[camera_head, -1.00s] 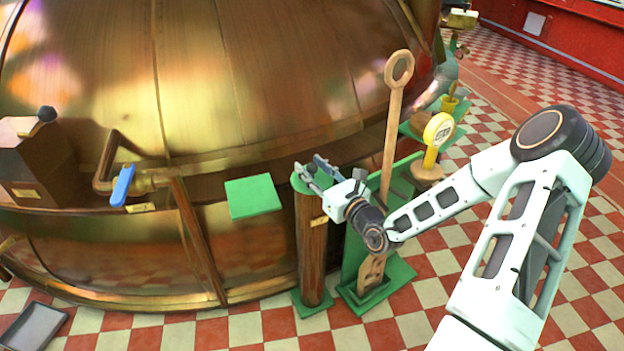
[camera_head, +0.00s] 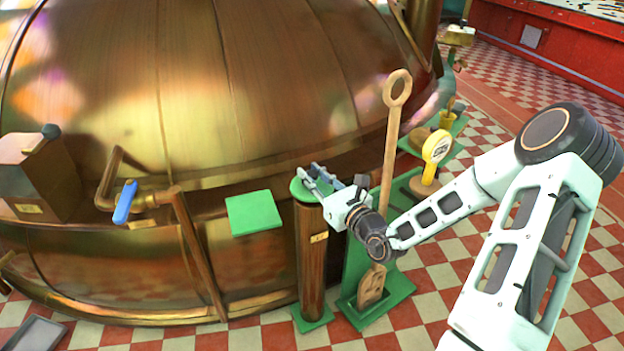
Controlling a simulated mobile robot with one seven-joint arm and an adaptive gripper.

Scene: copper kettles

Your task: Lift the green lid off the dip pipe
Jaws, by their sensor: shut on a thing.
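The dip pipe (camera_head: 312,262) is an upright copper-brown column on a green foot, in front of the big kettle. Its round green lid (camera_head: 299,190) sits at the top of the pipe. My gripper (camera_head: 308,174) reaches in from the right at lid height, its fingers lying over the lid. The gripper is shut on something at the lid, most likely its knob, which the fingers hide. I see no clear gap between lid and pipe.
A wooden paddle (camera_head: 391,130) stands in a green holder (camera_head: 375,312) just right of the pipe, close behind my wrist. A yellow gauge (camera_head: 436,147) stands farther right. A green square plate (camera_head: 253,212) is left of the pipe. A blue-handled valve (camera_head: 125,202) is at the kettle's left.

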